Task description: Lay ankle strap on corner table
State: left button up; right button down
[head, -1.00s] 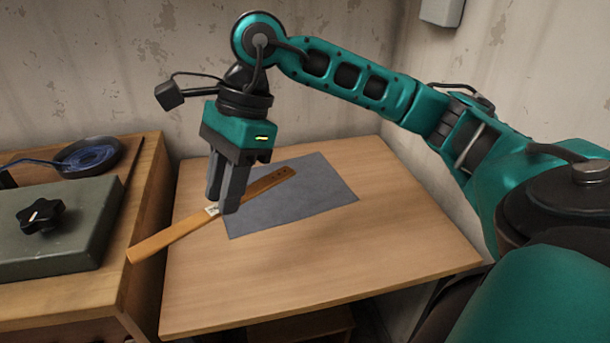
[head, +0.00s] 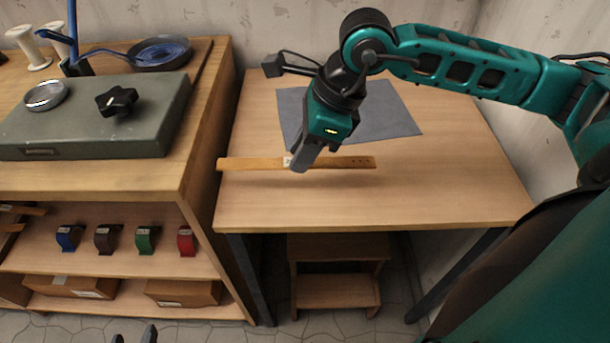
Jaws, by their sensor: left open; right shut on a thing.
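The ankle strap (head: 343,163) is a long tan leather strip with small holes at its right end and a pale label near its middle. My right gripper (head: 303,160) points down and is shut on the strap near its middle. The strap runs level across the picture over the left half of the corner table (head: 440,195), in front of the grey mat (head: 385,118). I cannot tell for certain whether it touches the wood; a faint shadow shows below it. My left gripper (head: 134,336) barely shows at the bottom edge, open and empty, far from the strap.
A wooden bench (head: 205,110) on the left holds a green-grey case (head: 150,135) with a black knob, a dark pan (head: 160,53) and white spools (head: 28,48). Its shelves hold coloured straps and boxes. A step stool (head: 335,290) stands under the table. The table's front right is clear.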

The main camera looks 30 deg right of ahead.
aim_at(295, 190)
notch_tip(295, 190, down, 6)
jog(key=shift+f+b, duration=0.1)
jog(key=shift+b, duration=0.25)
jog(key=shift+f, duration=0.3)
jog(key=shift+f, duration=0.2)
jog(key=c, duration=0.9)
grip_release()
jog(key=shift+r, duration=0.1)
